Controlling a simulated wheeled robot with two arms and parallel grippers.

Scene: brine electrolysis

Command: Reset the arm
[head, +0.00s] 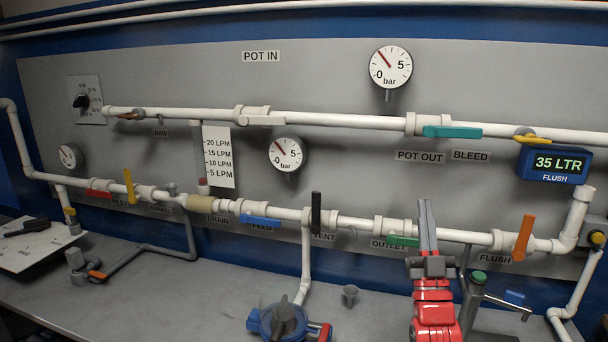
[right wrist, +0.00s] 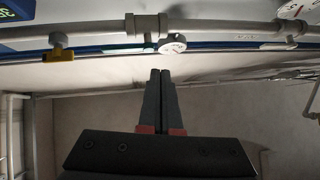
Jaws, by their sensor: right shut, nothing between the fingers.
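My right gripper (head: 425,203) rises from the bottom of the head view on its red arm, with its dark grey fingers pointing up in front of the lower pipe. It is shut and empty. It covers part of the pipe near the green outlet handle (head: 404,241). In the right wrist view the two fingers of my right gripper (right wrist: 160,72) lie together with nothing between them. My left gripper is not in view.
White pipes with coloured valve handles run across the grey panel (head: 340,80). An orange handle (head: 523,238) stands upright right of my gripper. A blue pump-like unit (head: 283,320), a small grey cup (head: 350,295) and a green-topped post (head: 476,285) stand on the grey bench (head: 190,300).

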